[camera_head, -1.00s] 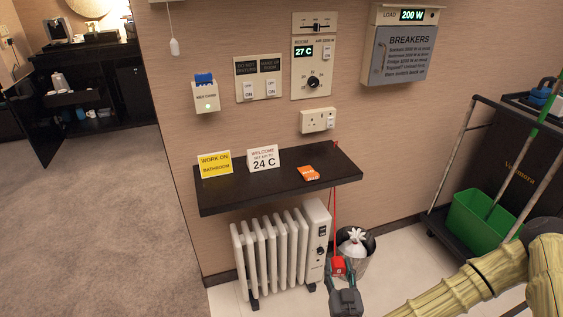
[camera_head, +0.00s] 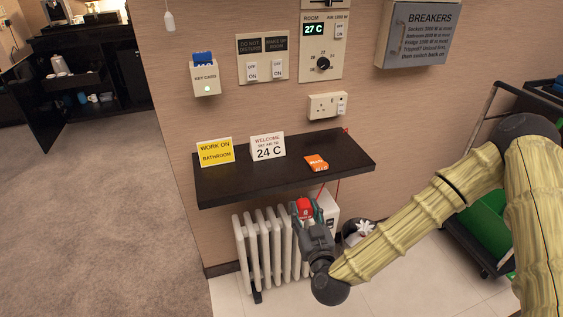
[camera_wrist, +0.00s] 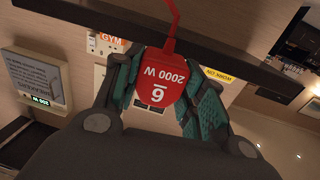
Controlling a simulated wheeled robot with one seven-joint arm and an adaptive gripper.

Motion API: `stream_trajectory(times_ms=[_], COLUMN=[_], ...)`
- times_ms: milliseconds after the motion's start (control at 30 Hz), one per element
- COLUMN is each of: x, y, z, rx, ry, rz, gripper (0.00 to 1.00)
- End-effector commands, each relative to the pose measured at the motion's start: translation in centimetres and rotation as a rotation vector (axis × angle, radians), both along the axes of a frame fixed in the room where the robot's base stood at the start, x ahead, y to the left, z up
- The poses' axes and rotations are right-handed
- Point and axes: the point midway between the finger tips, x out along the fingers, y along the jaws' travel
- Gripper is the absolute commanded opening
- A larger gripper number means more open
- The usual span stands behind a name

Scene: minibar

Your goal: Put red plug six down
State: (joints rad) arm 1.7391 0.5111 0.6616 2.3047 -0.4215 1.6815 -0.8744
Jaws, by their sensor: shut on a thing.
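The red plug six (camera_wrist: 160,80), marked "6" and "2000 W", is held between the teal fingers of my gripper (camera_wrist: 160,92). In the head view the red plug (camera_head: 305,208) shows at the tip of my gripper (camera_head: 306,212), in front of the heater and just below the front edge of the dark shelf (camera_head: 230,194). Its red cord (camera_wrist: 172,22) runs up past the shelf edge in the wrist view.
On the shelf stand a yellow sign (camera_head: 215,152) and a white "24 C" sign (camera_head: 268,146); an orange card (camera_head: 316,162) lies to their right. A white radiator (camera_head: 262,245) stands below. A wall socket (camera_head: 327,105) is above. The shelf's left front is clear.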

Motion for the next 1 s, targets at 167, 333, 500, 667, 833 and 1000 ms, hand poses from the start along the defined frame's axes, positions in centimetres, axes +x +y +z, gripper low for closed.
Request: stream_trajectory(times_ms=[167, 333, 500, 667, 833, 1000], x=[0.7, 1.1, 1.2, 1.2, 1.3, 3.2], y=[2.7, 4.7, 6.2, 6.9, 7.2, 6.7], z=[2.3, 4.4, 6.3, 7.5, 8.2, 8.2], rx=[-0.003, -0.003, -0.003, -0.002, -0.001, 0.001], ry=[-0.006, -0.006, -0.005, -0.002, -0.001, -0.001], rz=[0.048, 0.084, 0.106, 0.114, 0.116, 0.113], gripper=[0.02, 0.02, 0.02, 0.02, 0.02, 0.02])
